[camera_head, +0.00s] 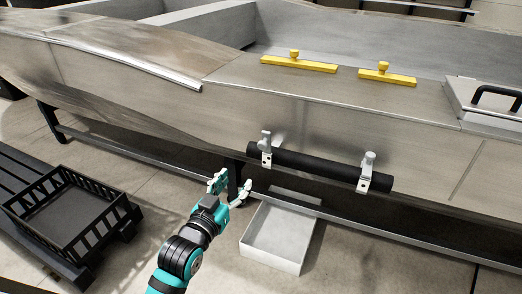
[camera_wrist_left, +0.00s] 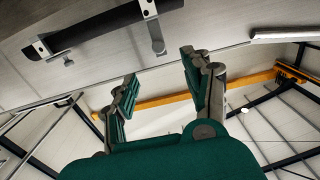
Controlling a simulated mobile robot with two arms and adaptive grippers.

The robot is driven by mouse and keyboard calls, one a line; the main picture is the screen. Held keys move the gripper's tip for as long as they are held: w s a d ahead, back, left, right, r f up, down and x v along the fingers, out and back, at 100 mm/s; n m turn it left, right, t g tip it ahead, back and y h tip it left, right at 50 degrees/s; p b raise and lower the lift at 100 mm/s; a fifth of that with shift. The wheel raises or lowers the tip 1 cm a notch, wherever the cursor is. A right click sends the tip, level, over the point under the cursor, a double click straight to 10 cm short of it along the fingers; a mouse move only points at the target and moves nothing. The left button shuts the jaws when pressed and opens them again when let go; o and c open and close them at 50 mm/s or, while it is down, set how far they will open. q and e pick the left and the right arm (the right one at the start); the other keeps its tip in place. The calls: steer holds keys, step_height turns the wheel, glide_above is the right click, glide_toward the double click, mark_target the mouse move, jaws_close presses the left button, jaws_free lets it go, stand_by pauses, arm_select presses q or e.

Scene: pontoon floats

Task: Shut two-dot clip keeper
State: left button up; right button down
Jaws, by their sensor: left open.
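A black tube (camera_head: 315,167) lies along the hull's side in two grey metal clips, a left clip (camera_head: 266,151) and a right clip (camera_head: 366,174). Each clip has an upright keeper part sticking up above the tube.
A pale open tray (camera_head: 279,238) sits on the floor below the tube. A black crate (camera_head: 68,212) stands at left on a dark pallet. Two yellow fittings (camera_head: 298,65) (camera_head: 387,79) sit on the hull deck. A dark rail runs below the hull.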

mark_target(261, 146)
arm_select(q)
steer(key=x, duration=1.1)
steer(key=r+x, duration=0.1)
steer(key=x, duration=0.5)
steer(key=shift+w+d, duration=0.15)
steer(key=shift+d, duration=0.1)
jaws_close()
